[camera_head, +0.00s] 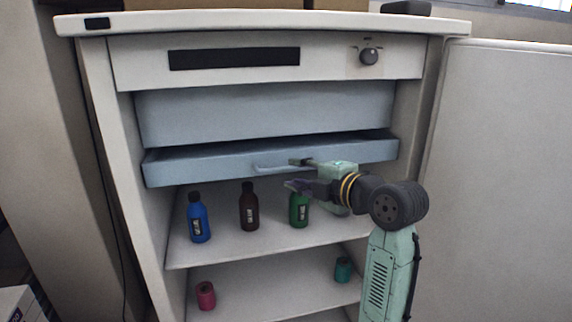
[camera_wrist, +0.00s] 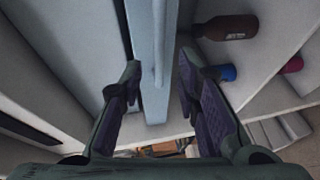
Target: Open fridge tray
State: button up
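The fridge tray (camera_head: 220,167) is a wide blue-grey drawer below the upper panel, standing a little forward with a dark gap above its front. Its pale bar handle (camera_head: 268,168) is at the middle of the front. My gripper (camera_head: 297,172) is at the handle's right end, one finger above and one below. In the wrist view my gripper (camera_wrist: 158,78) has its fingers spread, with the tray's front (camera_wrist: 147,100) and the handle (camera_wrist: 158,45) running between them. Gaps show on both sides, so neither finger appears to press on the handle.
A blue bottle (camera_head: 198,219), a brown bottle (camera_head: 249,207) and a green bottle (camera_head: 299,211) stand on the shelf (camera_head: 225,254) below the tray. A red jar (camera_head: 206,296) and a teal jar (camera_head: 343,269) stand lower. The fridge door (camera_head: 505,180) is open at right.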

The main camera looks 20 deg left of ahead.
aim_at(286, 170)
jog(key=p+x, duration=0.1)
jog(key=x, duration=0.4)
jog(key=shift+w+a, duration=0.2)
jog(key=shift+a, duration=0.05)
jog(key=shift+c, duration=0.5)
grip_shut()
